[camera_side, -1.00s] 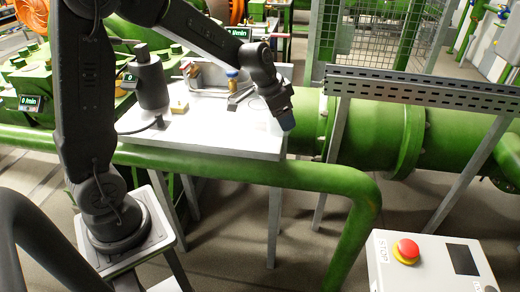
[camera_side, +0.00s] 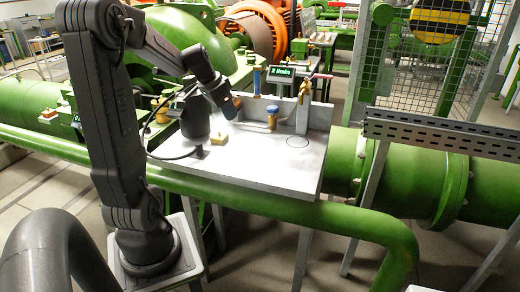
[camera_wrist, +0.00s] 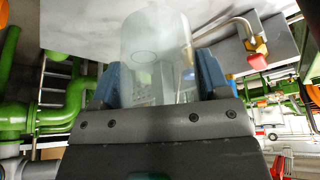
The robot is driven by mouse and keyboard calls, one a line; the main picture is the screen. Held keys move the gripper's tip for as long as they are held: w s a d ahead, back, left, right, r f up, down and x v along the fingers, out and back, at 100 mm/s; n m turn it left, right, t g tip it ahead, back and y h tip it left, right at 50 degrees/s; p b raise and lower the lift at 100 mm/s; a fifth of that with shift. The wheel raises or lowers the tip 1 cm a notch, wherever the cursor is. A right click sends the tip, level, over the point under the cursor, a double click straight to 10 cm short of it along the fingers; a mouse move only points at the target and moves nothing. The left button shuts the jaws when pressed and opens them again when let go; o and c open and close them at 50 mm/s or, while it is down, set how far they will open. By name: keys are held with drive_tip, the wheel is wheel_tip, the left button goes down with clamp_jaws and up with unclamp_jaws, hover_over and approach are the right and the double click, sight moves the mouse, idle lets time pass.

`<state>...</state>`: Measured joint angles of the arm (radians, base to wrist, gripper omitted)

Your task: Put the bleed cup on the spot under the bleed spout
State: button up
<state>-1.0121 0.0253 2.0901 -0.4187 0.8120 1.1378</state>
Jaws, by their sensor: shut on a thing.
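In the wrist view my gripper (camera_wrist: 158,78) is shut on a clear, frosted bleed cup (camera_wrist: 157,50), with a blue finger on each side. The cup cannot be made out in the side view. A thin dark ring (camera_side: 298,141) is drawn on the plate at its right, in front of the upright bracket. A bent metal pipe with a brass end (camera_wrist: 254,45) and a red tip shows right of the cup in the wrist view.
A blue-topped brass fitting (camera_side: 271,119) and a grey upright bracket (camera_side: 302,115) stand at the back. The plate's front is clear.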

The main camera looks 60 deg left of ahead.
drive_tip(key=w+d+f, duration=0.1)
drive_tip(key=w+f, duration=0.1)
drive_tip(key=w, duration=0.1)
drive_tip(key=w+d+f, duration=0.2)
drive_tip(key=w, duration=0.1)
drive_tip(key=w+d+f, duration=0.2)
drive_tip(key=w, duration=0.1)
drive_tip(key=shift+w+d+f, duration=0.1)
drive_tip(key=shift+w+f, duration=0.1)
drive_tip(key=shift+f, duration=2.1)
drive_tip(key=shift+f, duration=0.1)
drive_tip(key=o, duration=0.9)
